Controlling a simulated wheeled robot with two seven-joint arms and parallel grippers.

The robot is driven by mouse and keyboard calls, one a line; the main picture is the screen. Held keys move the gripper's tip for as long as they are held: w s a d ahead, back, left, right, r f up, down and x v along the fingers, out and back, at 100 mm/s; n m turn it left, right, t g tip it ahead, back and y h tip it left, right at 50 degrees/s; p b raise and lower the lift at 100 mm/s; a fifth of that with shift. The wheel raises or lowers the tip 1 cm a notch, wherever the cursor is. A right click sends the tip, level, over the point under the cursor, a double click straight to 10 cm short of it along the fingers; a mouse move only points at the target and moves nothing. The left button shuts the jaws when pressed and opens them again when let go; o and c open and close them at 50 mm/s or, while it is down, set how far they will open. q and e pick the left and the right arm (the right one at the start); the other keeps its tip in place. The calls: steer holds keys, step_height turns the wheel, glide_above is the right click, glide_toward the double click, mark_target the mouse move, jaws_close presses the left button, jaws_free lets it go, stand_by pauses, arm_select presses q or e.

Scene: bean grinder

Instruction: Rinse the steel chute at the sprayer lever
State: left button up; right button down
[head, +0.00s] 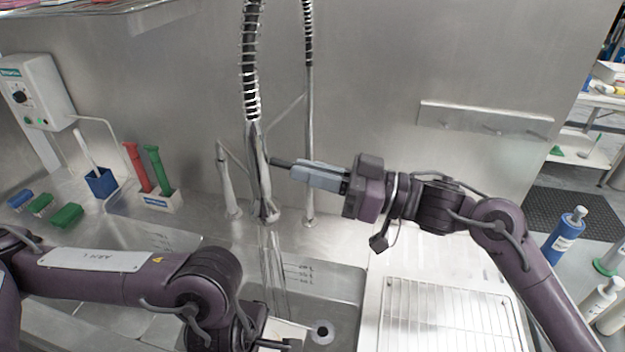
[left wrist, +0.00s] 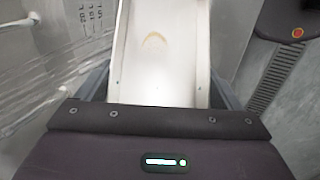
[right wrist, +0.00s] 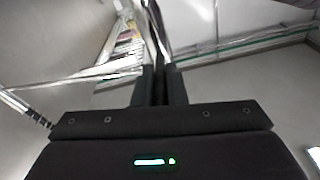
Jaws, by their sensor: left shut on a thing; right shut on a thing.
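The steel chute (left wrist: 155,70) fills the middle of the left wrist view, with a brownish stain on its inner face. My left gripper (left wrist: 158,95) is shut on its sides; in the head view the chute (head: 290,332) shows only as a pale piece at the bottom edge. My right gripper (head: 285,163) is shut at the sprayer lever (head: 264,165), beside the hanging sprayer (head: 257,150). Water (head: 272,262) streams down from the nozzle into the sink (head: 335,285). Water streaks also show left of the chute in the left wrist view (left wrist: 50,95).
A wire rack (head: 445,315) lies on the drainboard at right. A faucet post (head: 228,185) is beside the sprayer. The drain (head: 322,332) is visible.

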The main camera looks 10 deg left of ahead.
mark_target(261, 351)
steer(key=c, duration=1.5)
jaws_free()
arm_select(q)
steer(key=shift+f+b, duration=0.3)
steer(key=shift+f, duration=0.05)
arm_select(e)
steer(key=shift+d+f, duration=0.25)
steer(key=shift+d, duration=0.3)
arm_select(q)
step_height(261, 351, down, 4)
steer(key=b, duration=0.4)
steer(key=shift+f+b, duration=0.25)
steer(key=shift+b, duration=0.05)
steer(key=shift+f, duration=0.2)
arm_select(e)
steer(key=d, duration=0.3)
steer(key=d+f, duration=0.1)
steer(key=d, duration=0.6)
steer(key=shift+w+d+f, duration=0.1)
steer(key=shift+d+f, duration=0.05)
steer(key=shift+d, duration=0.25)
arm_select(q)
steer(key=shift+r, duration=0.15)
